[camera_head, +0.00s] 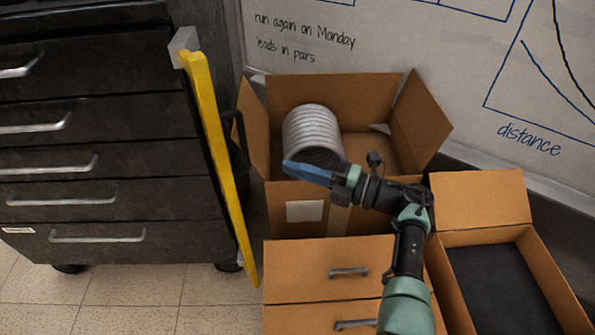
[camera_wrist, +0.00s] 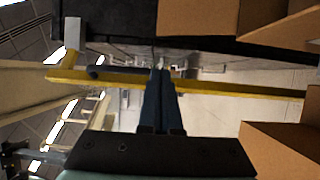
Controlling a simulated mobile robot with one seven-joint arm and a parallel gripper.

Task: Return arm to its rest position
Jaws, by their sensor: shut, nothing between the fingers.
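My gripper (camera_head: 308,172) has blue fingers and shows near the middle of the head view. It is in front of the open cardboard box (camera_head: 349,103) and the grey ribbed coil (camera_head: 313,133) in that box. The fingers point left, toward the yellow bar. In the wrist view the gripper (camera_wrist: 161,75) has its two blue fingers together, with nothing between them. My arm reaches up from the lower right of the head view, bent at the elbow.
A black drawer cabinet (camera_head: 95,90) stands at the left, with a yellow bar (camera_head: 215,150) leaning at its side. A second open box (camera_head: 500,285) is at the right. A wooden drawer unit (camera_head: 300,270) stands in front. A whiteboard (camera_head: 420,40) is behind. Tiled floor (camera_head: 120,295) is clear at lower left.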

